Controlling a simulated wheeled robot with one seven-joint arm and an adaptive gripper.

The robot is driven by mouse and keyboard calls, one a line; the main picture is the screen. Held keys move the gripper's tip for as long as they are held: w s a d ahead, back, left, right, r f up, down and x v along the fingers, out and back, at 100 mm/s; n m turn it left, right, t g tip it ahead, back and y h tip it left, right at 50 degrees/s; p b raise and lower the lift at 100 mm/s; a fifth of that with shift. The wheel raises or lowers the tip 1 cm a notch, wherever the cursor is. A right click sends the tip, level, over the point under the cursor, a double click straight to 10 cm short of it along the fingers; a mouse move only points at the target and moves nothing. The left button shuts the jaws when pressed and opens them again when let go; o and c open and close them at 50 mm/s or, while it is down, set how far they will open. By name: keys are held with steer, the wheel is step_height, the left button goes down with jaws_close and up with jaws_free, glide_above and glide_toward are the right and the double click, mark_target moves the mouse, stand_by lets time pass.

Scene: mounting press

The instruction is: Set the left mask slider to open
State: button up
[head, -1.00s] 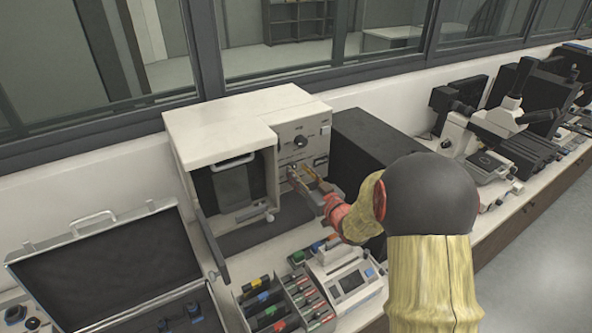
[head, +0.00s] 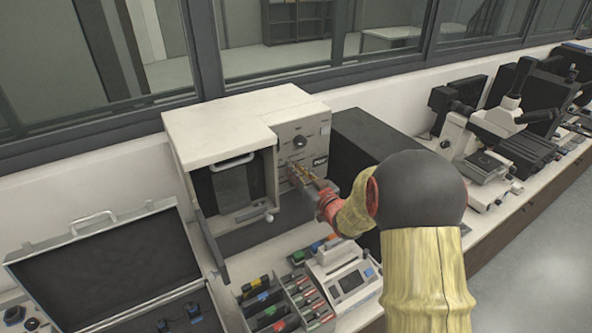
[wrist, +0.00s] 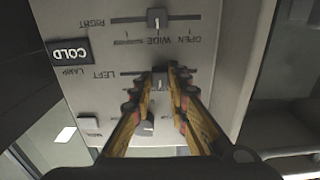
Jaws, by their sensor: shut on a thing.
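The left mask slider (wrist: 160,82) is a small grey knob on a dark horizontal track marked LEFT, on the press's pale front panel. The wrist view is upside down. My gripper (wrist: 161,74) is shut on this knob, one finger on each side, so the fingers partly hide it. The knob sits about level with the WIDE mark, left of the OPEN mark in that view. In the head view my gripper (head: 296,168) reaches the control panel. The right slider (wrist: 157,20) sits on its own track, also near WIDE.
The white press (head: 215,125) has an open chamber left of the panel. A dark COLD lamp (wrist: 70,53) and a lower knob (wrist: 146,128) are on the panel. A black box (head: 365,140) stands right, an open case (head: 100,270) left, and a pen rack (head: 285,305) in front.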

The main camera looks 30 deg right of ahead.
jaws_close()
steer(key=a+b, duration=0.1)
steer(key=a, duration=0.3)
steer(key=shift+a, duration=0.15)
stand_by(0.4)
steer(key=o, duration=0.6)
jaws_free()
steer(key=shift+s+a, duration=0.1)
steer(key=shift+a, duration=0.05)
steer(key=shift+o, duration=0.7)
